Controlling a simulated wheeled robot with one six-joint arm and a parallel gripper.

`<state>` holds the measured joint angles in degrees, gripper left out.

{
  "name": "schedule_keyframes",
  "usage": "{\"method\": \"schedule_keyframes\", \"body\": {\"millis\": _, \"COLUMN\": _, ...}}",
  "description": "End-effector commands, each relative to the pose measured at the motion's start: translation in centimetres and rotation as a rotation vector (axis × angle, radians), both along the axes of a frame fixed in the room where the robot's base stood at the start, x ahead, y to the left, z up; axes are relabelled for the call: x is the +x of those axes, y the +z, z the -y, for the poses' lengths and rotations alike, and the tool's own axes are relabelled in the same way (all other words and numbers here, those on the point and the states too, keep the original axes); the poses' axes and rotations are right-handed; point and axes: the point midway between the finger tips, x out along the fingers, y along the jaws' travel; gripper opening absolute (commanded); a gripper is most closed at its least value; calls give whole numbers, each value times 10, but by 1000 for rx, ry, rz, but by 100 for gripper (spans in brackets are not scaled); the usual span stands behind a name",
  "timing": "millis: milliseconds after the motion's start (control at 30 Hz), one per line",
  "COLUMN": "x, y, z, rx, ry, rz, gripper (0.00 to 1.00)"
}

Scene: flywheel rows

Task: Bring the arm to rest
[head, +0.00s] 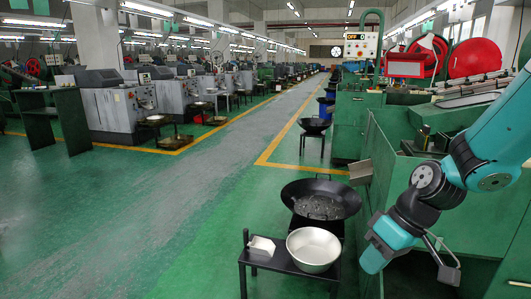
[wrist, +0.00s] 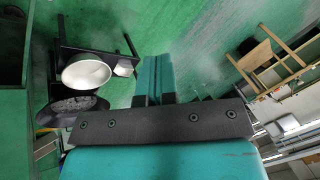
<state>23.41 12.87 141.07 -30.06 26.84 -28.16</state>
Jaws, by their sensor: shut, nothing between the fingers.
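My arm (head: 436,185) is teal and dark grey and reaches in from the right of the head view, bent downward. My gripper (head: 372,262) hangs at its end, over the right side near the green machine and to the right of the white bowl. In the wrist view my gripper (wrist: 153,72) shows as two teal fingers side by side, shut and empty. They point out over the green floor and touch nothing that I can see.
A black stand (head: 286,266) holds a white bowl (head: 314,247) and a small white box (head: 262,245). A black wok (head: 320,205) with shiny contents stands behind it. Green machines (head: 462,235) line the right. The green floor (head: 130,220) at left is clear. A wooden stool (wrist: 268,62) shows in the wrist view.

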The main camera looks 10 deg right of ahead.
Motion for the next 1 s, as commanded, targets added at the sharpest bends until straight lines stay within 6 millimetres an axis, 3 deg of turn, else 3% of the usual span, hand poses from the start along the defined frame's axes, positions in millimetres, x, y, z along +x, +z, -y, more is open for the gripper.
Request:
{"method": "schedule_keyframes", "body": {"millis": 33, "x": -8, "y": 18, "z": -29, "rx": -19, "ry": 61, "rz": 4, "gripper": 0}}
{"method": "schedule_keyframes", "body": {"millis": 100, "x": -23, "y": 36, "z": -59, "rx": -39, "ry": 111, "rz": -2, "gripper": 0}}
{"method": "schedule_keyframes", "body": {"millis": 200, "x": -46, "y": 56, "z": -90, "rx": -59, "ry": 168, "rz": -6, "gripper": 0}}
{"method": "schedule_keyframes", "body": {"millis": 400, "x": -91, "y": 83, "z": -128, "rx": -91, "ry": 253, "rz": -2, "gripper": 0}}
{"method": "schedule_keyframes", "body": {"millis": 567, "x": -127, "y": 100, "z": -147, "rx": -108, "ry": 308, "rz": 8, "gripper": 0}}
{"method": "schedule_keyframes", "body": {"millis": 600, "x": -123, "y": 117, "z": -144, "rx": -107, "ry": 295, "rz": 1, "gripper": 0}}
{"method": "schedule_keyframes", "body": {"millis": 867, "x": -121, "y": 172, "z": -144, "rx": -106, "ry": 294, "rz": 0, "gripper": 0}}
{"method": "schedule_keyframes", "body": {"millis": 1000, "x": -121, "y": 215, "z": -144, "rx": -106, "ry": 293, "rz": 0, "gripper": 0}}
